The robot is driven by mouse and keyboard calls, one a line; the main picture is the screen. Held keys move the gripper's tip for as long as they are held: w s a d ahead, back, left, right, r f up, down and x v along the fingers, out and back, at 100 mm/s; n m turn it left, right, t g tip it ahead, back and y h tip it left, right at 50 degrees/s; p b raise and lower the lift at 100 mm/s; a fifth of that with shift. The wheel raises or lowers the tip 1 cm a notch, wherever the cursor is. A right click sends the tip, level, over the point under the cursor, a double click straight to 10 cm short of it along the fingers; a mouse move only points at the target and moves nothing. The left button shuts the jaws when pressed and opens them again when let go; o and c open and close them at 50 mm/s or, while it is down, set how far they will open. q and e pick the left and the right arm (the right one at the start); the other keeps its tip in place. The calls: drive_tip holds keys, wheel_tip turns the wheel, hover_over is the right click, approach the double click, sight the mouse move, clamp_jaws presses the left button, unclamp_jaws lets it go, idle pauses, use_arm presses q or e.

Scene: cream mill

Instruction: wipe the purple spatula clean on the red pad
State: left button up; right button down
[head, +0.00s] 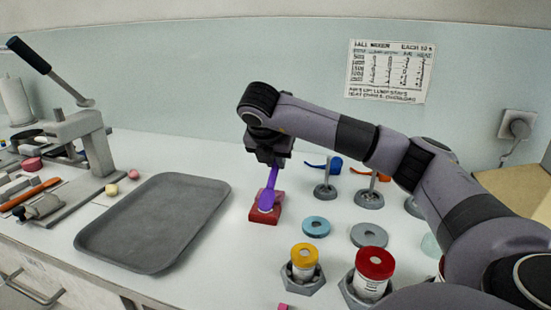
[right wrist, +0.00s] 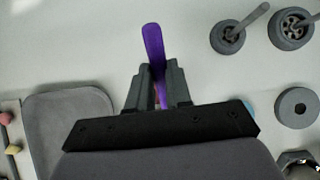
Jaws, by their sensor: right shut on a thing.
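The purple spatula (head: 268,188) is held by my right gripper (head: 268,162), which is shut on it above the red pad. In the head view the spatula points down and its lower end is over or against the red pad (head: 262,215); I cannot tell whether it presses on it. In the right wrist view the spatula (right wrist: 153,45) sticks out between the two fingers of my right gripper (right wrist: 157,75). My left gripper is not in view.
A grey tray (head: 215,190) lies to the left of the pad. Grey and blue discs (head: 316,227), stands with stems (head: 325,190), and jars with yellow (head: 304,255) and red lids (head: 374,263) stand to the right. A lever press (head: 85,140) stands at the far left.

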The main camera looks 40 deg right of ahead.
drive_tip(key=shift+r+p, duration=1.75)
drive_tip(key=shift+r, duration=1.25)
drive_tip(key=shift+a, duration=0.1)
